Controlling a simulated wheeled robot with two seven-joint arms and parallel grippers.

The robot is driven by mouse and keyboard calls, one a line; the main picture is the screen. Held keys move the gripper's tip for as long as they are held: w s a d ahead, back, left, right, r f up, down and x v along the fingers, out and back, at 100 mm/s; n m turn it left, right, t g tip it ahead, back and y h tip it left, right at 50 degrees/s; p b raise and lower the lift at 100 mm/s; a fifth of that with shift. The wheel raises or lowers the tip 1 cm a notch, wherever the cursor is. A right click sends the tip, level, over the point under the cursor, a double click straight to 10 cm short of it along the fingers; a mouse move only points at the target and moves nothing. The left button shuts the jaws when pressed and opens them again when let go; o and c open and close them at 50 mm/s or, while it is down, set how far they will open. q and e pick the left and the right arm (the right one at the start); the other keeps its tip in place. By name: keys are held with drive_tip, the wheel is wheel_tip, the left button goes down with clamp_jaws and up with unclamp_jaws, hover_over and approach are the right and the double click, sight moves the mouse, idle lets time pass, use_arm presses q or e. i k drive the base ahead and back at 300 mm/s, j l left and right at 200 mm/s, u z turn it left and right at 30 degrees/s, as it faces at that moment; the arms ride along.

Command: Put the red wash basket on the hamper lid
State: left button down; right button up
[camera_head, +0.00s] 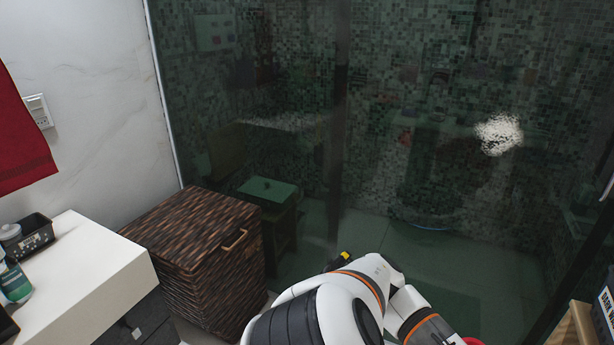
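The hamper is a dark brown woven box (210,275) with a flat closed lid (190,225) and a light handle at its front right. It stands left of centre, and its lid is bare. A small piece of something red (474,341) shows at the bottom edge, beside my white arm. It may be the red wash basket, but too little shows to tell. One of my arms bends across the bottom centre, right of the hamper. Neither gripper shows.
A white counter (85,280) with a black tray (28,236) and a green bottle (14,281) is left of the hamper. A dark glass screen (340,130) stands behind. A red towel (22,140) hangs at left. A wooden edge (575,325) is at bottom right.

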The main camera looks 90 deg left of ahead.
sight(194, 221)
drive_tip(key=u, duration=2.35)
drive_tip(key=i+u, duration=0.2)
drive_tip(key=u, duration=0.2)
drive_tip(key=i+l+u, duration=0.15)
drive_tip(key=u, duration=0.2)
drive_tip(key=i+l+u, duration=0.2)
drive_tip(key=u, duration=0.2)
drive_tip(key=i+l+u, duration=0.2)
drive_tip(key=u, duration=0.15)
drive_tip(key=i+l, duration=0.35)
drive_tip(key=i, duration=0.2)
drive_tip(key=i+l, duration=0.35)
drive_tip(key=i, duration=0.5)
